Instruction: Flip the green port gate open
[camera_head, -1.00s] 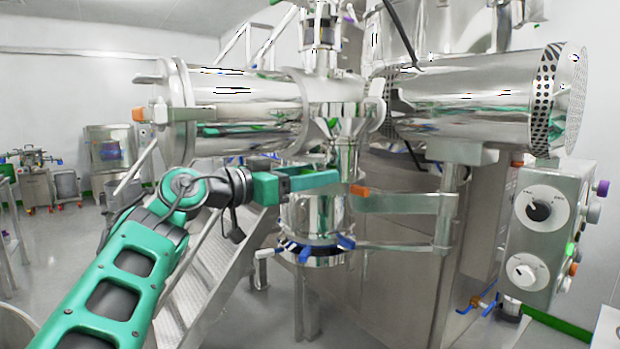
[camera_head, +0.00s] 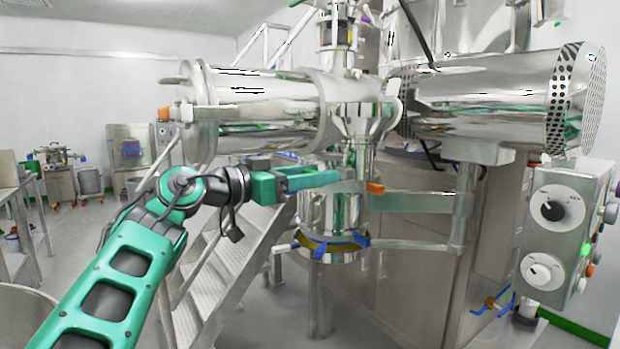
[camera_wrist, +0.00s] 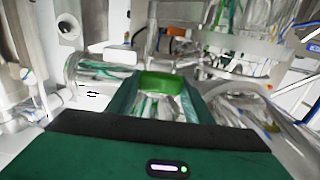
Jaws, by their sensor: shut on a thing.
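My gripper (camera_head: 332,178) reaches from the left to the middle of the steel machine, in front of the column above the small round vessel. In the wrist view, its two fingers (camera_wrist: 158,104) close in on a bright green piece (camera_wrist: 162,83), which looks like the green port gate. The gripper is shut on this piece, which lies between the fingertips. In the head view I cannot make out the gate apart from my green fingers. How far the gate is turned cannot be told.
An orange-tipped steel arm (camera_head: 415,202) is just right of my fingertips. The small round vessel (camera_head: 330,225) with blue clips hangs below them. A large horizontal cylinder (camera_head: 260,105) lies above. Metal stairs (camera_head: 235,250) stand behind my arm, and a control box (camera_head: 560,225) at the right.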

